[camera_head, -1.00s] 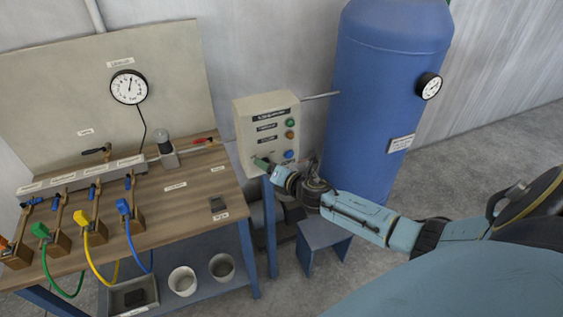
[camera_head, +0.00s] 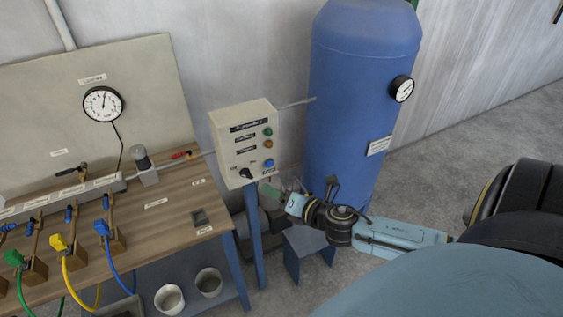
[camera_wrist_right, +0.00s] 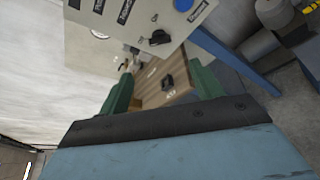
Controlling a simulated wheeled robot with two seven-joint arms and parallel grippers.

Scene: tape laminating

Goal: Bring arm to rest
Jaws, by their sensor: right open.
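My right arm comes in from the right in the head view. My right gripper (camera_head: 271,189) is just below and in front of the control box (camera_head: 246,143), apart from its black knob (camera_head: 246,173) as far as I can tell. In the right wrist view, the two green fingers of the right gripper (camera_wrist_right: 162,88) stand wide apart with nothing between them. The black knob (camera_wrist_right: 159,38) and a blue button show above the fingers. My left gripper is not in view.
A wooden workbench (camera_head: 165,223) with colored hoses and valves stands at left. A blue tank (camera_head: 355,100) stands behind the arm. A small blue stool (camera_head: 308,243) is below it. Two white buckets (camera_head: 169,299) sit on the lower shelf. Floor at right is clear.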

